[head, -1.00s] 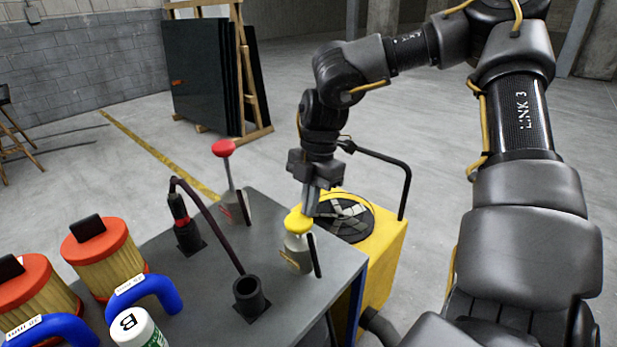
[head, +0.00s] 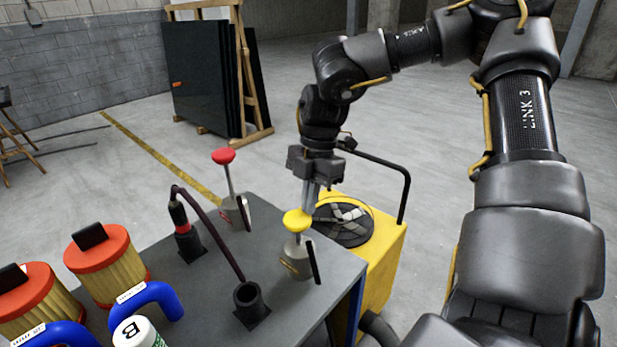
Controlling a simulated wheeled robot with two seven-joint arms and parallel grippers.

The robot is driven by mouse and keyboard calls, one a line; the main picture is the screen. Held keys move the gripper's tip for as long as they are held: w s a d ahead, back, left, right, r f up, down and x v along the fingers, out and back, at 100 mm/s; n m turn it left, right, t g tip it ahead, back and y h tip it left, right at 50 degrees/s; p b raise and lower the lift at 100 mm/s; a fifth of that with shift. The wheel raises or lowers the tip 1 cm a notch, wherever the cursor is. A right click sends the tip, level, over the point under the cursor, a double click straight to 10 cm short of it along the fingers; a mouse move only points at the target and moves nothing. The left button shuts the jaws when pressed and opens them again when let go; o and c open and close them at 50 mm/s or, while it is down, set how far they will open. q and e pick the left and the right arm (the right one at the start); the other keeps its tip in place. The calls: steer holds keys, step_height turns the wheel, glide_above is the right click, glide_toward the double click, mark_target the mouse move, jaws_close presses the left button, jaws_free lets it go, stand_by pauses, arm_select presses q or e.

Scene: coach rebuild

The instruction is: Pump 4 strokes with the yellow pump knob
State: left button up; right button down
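The yellow pump knob (head: 296,221) sits on top of a grey pump body (head: 298,262) near the right edge of the grey bench top. My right gripper (head: 309,204) points straight down just above and behind the knob, with its fingertips at the knob's upper right. The fingers look close together; I cannot tell whether they touch the knob or are fully shut. A second pump with a red knob (head: 223,156) stands behind to the left, its rod raised high. My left gripper is not in view.
The grey bench top (head: 205,290) also holds orange-capped filters (head: 100,262), blue hoses (head: 160,292), a white bottle (head: 138,334) and a dark hose in a black socket (head: 250,303). A yellow machine (head: 385,255) with a black handle stands beside the bench.

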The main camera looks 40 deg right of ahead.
steer(key=a+r+p, duration=0.1)
steer(key=r, duration=0.1)
steer(key=a+r+p, duration=0.1)
steer(key=r+p, duration=0.3)
steer(key=shift+w+a+r, duration=0.3)
steer(key=shift+w+a, duration=0.1)
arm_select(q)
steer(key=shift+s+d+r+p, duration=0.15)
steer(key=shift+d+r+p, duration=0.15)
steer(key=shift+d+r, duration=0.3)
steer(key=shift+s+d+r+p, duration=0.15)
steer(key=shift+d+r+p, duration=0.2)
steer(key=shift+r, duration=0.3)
arm_select(e)
steer(key=shift+d+r, duration=0.1)
steer(key=shift+r, duration=0.55)
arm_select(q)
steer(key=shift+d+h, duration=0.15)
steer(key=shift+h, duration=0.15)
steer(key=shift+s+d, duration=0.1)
